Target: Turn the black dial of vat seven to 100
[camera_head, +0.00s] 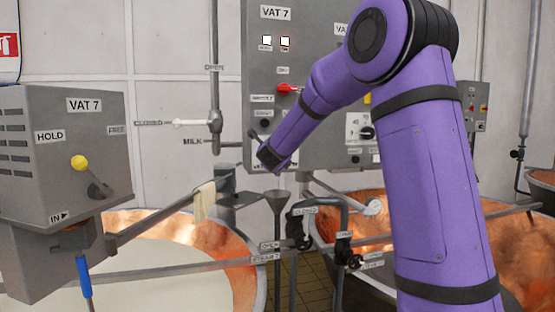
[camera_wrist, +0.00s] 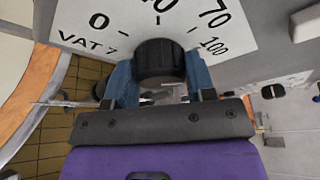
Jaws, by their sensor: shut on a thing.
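In the wrist view, the black dial (camera_wrist: 160,57) sits on a white plate (camera_wrist: 75,15) marked VAT 7. The plate reads 0 at the left, a partly cut-off number at the top, then 70 and 100 at the right. My gripper (camera_wrist: 160,75) has its blue fingers on both sides of the dial and is shut on it. I cannot make out the dial's pointer mark. In the head view, my gripper (camera_head: 262,145) is at the lower left of the grey VAT 7 panel (camera_head: 262,60); the dial is hidden there.
A red-handled switch (camera_head: 289,88) is above my gripper. Another black dial (camera_head: 367,132) is to the right on the panel. A grey VAT 7 box (camera_head: 65,150) with a yellow knob stands at the left. Copper vats (camera_head: 240,265) and pipes (camera_head: 190,268) fill the space below.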

